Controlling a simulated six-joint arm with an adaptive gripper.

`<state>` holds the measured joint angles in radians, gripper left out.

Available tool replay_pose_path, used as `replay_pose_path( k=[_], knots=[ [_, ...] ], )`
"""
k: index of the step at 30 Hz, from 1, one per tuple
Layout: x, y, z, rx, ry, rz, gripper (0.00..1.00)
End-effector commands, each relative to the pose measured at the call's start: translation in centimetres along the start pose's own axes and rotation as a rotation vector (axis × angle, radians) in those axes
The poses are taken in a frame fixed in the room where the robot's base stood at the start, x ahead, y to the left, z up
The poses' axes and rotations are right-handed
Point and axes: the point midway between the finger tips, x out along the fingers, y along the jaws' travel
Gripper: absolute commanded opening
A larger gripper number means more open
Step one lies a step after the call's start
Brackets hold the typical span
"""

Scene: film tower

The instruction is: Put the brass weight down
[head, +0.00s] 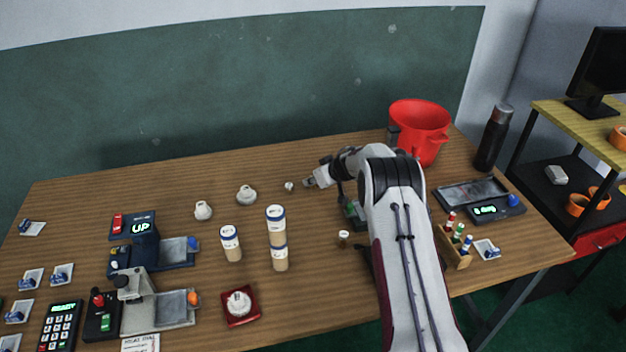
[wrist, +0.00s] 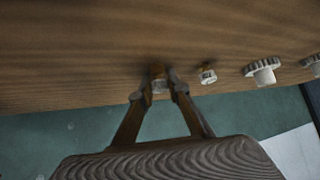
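My gripper (wrist: 158,84) is closed around a small brownish and grey piece, the brass weight (wrist: 157,74), held between its fingertips in the wrist view. It is small and dim there, and I cannot tell whether its underside touches the table. In the head view my gripper (head: 309,183) is low over the back middle of the wooden table (head: 330,310), pointing left. The brass weight is hard to make out there at the fingertips.
A small white piece (head: 289,186) and two larger white knobbed pieces (head: 246,195) (head: 203,211) stand left of my gripper. Capped canisters (head: 277,225) stand nearer the front. A red bucket (head: 418,130) and a scale (head: 495,209) are to the right.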

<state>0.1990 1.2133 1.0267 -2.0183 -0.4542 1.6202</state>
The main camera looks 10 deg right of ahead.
Motion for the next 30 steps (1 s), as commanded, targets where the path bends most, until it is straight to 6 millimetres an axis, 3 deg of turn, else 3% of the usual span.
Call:
replay_pose_path(
  k=[17, 30],
  knots=[
    [-0.3, 0.0, -0.3, 0.000, 0.000, 0.000, 0.32],
    [-3.1, 0.1, -0.3, 0.002, 0.000, 0.001, 0.32]
  ],
)
